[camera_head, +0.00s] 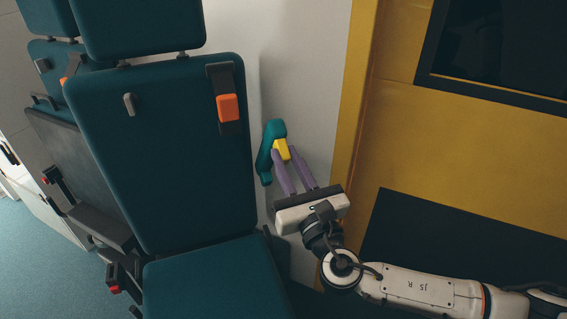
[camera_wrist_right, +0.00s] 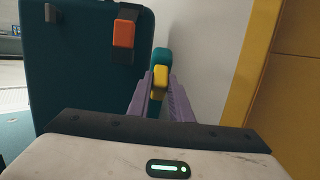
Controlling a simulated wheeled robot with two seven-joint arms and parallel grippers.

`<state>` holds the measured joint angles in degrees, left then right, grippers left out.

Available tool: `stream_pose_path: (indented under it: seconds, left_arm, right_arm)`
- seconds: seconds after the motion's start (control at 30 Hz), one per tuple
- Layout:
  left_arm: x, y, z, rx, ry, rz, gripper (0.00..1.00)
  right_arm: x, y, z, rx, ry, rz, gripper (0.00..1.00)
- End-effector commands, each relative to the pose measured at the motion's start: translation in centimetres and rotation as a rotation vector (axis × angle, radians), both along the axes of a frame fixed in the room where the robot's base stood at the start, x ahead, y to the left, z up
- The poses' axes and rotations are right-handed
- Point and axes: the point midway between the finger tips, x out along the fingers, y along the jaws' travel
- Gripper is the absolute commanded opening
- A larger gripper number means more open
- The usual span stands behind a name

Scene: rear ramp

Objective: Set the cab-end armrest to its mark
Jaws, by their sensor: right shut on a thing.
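The armrest (camera_head: 265,163) is a short teal padded bar beside the right edge of the nearest seat back, tilted up, with a yellow grip (camera_head: 281,149) on it. My right gripper (camera_head: 284,154) reaches in from the lower right, its purple fingers shut on the yellow grip. In the right wrist view the teal armrest (camera_wrist_right: 161,54) rises beyond the yellow grip (camera_wrist_right: 160,76), which sits between the fingertips. The fingers hide part of the armrest's lower end. I cannot make out a mark. My left gripper is not in view.
The teal seat back (camera_head: 160,150) with an orange buckle (camera_head: 228,107) stands close left of the armrest, above its seat cushion (camera_head: 215,280). A pale wall (camera_head: 300,70) lies behind. A yellow panel (camera_head: 460,140) with dark insets stands to the right.

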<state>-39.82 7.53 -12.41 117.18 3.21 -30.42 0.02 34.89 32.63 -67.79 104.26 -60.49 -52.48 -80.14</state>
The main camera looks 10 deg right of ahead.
Motion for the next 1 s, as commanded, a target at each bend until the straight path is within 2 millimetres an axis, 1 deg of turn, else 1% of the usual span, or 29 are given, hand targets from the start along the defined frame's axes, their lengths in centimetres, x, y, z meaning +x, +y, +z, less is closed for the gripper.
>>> stream_pose_path:
  seconds: [0.03, 0.17, 0.63, 0.67, 0.7, 0.77, 1.0]
  left_arm:
    - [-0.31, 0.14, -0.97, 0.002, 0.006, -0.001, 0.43]
    - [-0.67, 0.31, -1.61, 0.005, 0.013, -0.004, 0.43]
    - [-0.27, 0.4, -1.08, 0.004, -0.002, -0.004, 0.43]
    - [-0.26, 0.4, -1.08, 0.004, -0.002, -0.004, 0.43]
    - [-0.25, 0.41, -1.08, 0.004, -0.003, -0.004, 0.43]
    - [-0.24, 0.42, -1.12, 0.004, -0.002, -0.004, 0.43]
    - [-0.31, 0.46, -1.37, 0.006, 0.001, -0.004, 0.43]
  right_arm:
    - [-0.18, -0.1, -0.83, 0.002, -0.007, -0.001, 0.0]
    - [-0.44, -0.17, -0.95, 0.005, -0.024, -0.002, 0.0]
    - [-0.57, -0.19, -0.88, 0.006, -0.033, -0.001, 0.0]
    - [-0.57, -0.19, -0.88, 0.006, -0.033, -0.001, 0.22]
    - [-0.57, -0.19, -0.88, 0.006, -0.033, -0.001, 0.29]
    - [-0.56, -0.18, -0.86, 0.006, -0.033, -0.001, 0.38]
    - [-0.58, -0.16, -0.8, 0.006, -0.034, -0.001, 0.38]
